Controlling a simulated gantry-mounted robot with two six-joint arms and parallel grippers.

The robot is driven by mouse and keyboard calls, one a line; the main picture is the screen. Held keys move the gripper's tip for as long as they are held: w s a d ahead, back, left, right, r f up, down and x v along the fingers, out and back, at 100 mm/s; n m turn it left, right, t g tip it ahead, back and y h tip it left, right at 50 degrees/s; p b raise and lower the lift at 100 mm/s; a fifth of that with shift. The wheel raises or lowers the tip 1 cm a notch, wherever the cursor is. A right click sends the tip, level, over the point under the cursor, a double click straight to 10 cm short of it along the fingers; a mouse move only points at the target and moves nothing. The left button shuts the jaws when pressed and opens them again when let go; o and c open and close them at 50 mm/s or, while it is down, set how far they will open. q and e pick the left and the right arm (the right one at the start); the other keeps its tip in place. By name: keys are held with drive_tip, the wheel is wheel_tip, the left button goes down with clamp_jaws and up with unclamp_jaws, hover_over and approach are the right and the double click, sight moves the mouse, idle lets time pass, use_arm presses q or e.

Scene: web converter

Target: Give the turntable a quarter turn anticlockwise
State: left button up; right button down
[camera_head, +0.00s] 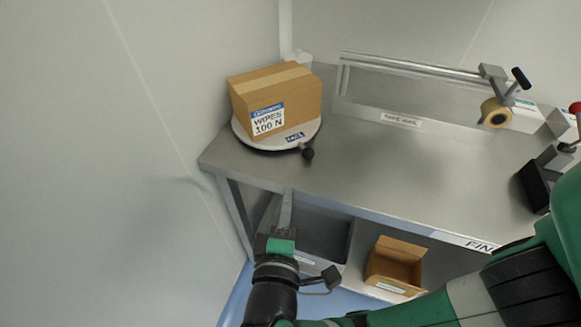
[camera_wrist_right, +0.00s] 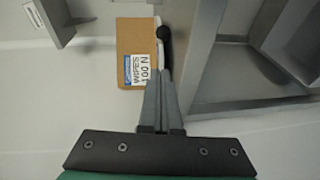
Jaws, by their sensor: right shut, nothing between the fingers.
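The turntable (camera_head: 242,134) is a round pale disc at the left end of the steel bench. A closed cardboard box (camera_head: 298,99) labelled WIPES sits on it, and the box also shows in the right wrist view (camera_wrist_right: 130,42). A dark round knob (camera_head: 308,153) sticks out at the turntable's front right edge; it also shows in the right wrist view (camera_wrist_right: 164,33), just beyond my fingertips. My right gripper (camera_head: 287,194) is shut and empty, at the bench's front edge, apart from the knob. My left gripper is not in view.
The steel bench (camera_head: 400,165) is bare in the middle. A tape roll (camera_head: 496,113) hangs on a rail at the back right, with a dark lever device (camera_head: 540,180) at the right. An open carton (camera_head: 396,265) stands on the shelf below. Walls stand close behind and left.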

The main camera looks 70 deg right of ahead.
sight(299, 173)
drive_tip(key=shift+t, duration=0.4)
drive_tip(key=b+x, duration=0.1)
drive_tip(key=x, duration=0.4)
drive_tip(key=b+x, duration=0.1)
drive_tip(key=x, duration=0.2)
drive_tip(key=shift+w+d+f+b, duration=0.2)
drive_tip(key=shift+w+b, duration=0.15)
drive_tip(key=shift+w, duration=0.15)
drive_tip(key=shift+s+d+f+b, duration=0.2)
drive_tip(key=shift+s+d, duration=0.1)
drive_tip(key=shift+d, duration=0.25)
drive_tip(key=shift+s+d+f+b, duration=0.15)
drive_tip(key=shift+s+d, duration=0.15)
drive_tip(key=shift+d, duration=0.3)
drive_tip(key=shift+s+d, duration=0.3)
drive_tip(key=shift+d, duration=0.15)
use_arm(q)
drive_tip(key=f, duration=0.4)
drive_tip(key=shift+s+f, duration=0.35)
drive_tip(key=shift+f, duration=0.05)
use_arm(e)
drive_tip(key=shift+r, duration=0.1)
